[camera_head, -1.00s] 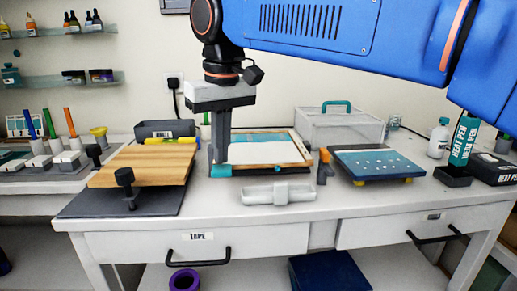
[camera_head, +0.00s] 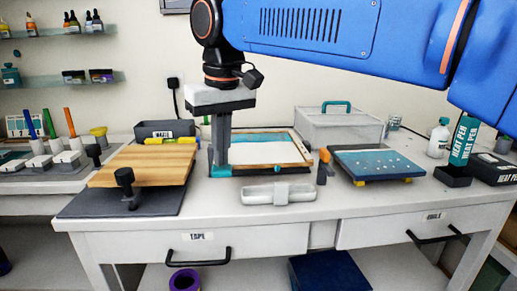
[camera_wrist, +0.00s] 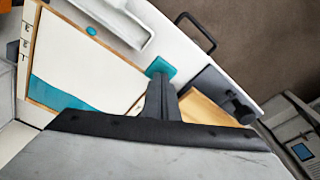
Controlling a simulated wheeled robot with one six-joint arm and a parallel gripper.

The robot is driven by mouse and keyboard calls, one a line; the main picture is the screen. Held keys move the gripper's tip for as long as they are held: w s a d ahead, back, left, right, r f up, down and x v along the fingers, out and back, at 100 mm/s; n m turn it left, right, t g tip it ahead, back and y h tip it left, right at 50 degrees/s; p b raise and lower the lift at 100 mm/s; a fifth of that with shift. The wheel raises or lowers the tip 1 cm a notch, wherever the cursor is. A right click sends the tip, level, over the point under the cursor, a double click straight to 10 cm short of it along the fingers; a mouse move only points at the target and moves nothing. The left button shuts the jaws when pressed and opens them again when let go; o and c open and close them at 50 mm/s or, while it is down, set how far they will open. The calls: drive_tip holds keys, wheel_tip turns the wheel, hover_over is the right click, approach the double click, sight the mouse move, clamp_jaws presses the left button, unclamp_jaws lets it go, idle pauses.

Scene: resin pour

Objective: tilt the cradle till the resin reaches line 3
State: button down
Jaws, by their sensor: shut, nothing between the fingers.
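The cradle (camera_head: 307,160) is a shallow wood-rimmed tray with a white bed, mid-bench in the head view. Teal resin (camera_head: 262,139) lies in a band along its far side, and a teal knob is on its front rim. In the wrist view the resin (camera_wrist: 62,97) has a slanting edge beside the bare white bed, and small line marks (camera_wrist: 26,42) show on the rim, too small to read surely. My gripper (camera_head: 220,170) is shut and empty, pointing down at the cradle's front left corner, by a teal tab (camera_wrist: 160,67). Contact with the tab is unclear.
A wooden board (camera_head: 150,165) with dark clamps is close on the left. A pale mould (camera_head: 279,193) lies in front, an orange-topped tool (camera_head: 323,165) and a blue panel (camera_head: 375,164) on the right. A clear lidded box (camera_head: 340,127) stands behind.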

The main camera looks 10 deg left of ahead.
drive_tip(key=shift+f, duration=1.35)
idle(6.7)
